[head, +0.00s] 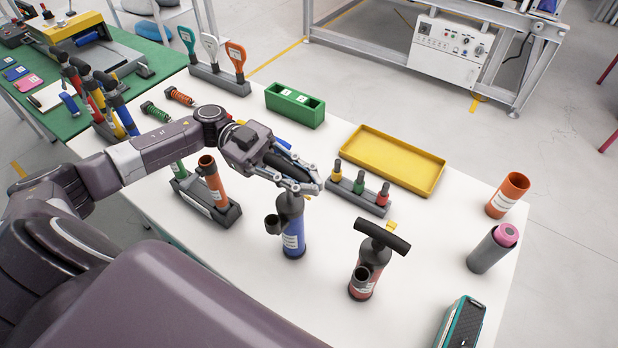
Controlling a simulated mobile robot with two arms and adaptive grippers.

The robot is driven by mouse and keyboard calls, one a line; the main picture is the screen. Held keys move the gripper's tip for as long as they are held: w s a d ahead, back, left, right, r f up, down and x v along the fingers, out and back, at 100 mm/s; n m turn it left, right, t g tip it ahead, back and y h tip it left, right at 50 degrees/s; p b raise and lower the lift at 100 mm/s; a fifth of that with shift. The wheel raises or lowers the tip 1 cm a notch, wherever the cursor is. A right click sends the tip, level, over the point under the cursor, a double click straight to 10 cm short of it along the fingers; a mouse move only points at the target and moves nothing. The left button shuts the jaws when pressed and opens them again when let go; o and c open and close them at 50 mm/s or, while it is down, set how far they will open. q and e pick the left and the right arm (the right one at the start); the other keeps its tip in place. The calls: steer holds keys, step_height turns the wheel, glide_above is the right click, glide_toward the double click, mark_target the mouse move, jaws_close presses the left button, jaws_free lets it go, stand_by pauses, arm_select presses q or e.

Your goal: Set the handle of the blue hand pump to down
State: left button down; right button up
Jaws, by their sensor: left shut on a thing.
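The blue hand pump (293,235) stands upright on the white table, with a dark top and a small round side cup. My left gripper (305,182) reaches in from the left and is shut on the pump's black handle, right above the pump's dark top. The fingers cover most of the handle, and I see no clear length of rod between handle and body. My right gripper is not in view.
A red hand pump (363,280) with a black T-handle (382,237) stands close on the right. A rack with an orange tube (213,182) stands left.

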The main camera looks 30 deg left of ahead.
arm_select(q)
steer(key=shift+w+f, duration=0.1)
steer(key=shift+f, duration=0.7)
steer(key=c, duration=1.8)
jaws_free()
steer(key=shift+r, duration=0.1)
steer(key=w+a, duration=0.1)
steer(key=a, duration=1.1)
steer(key=shift+w, duration=0.15)
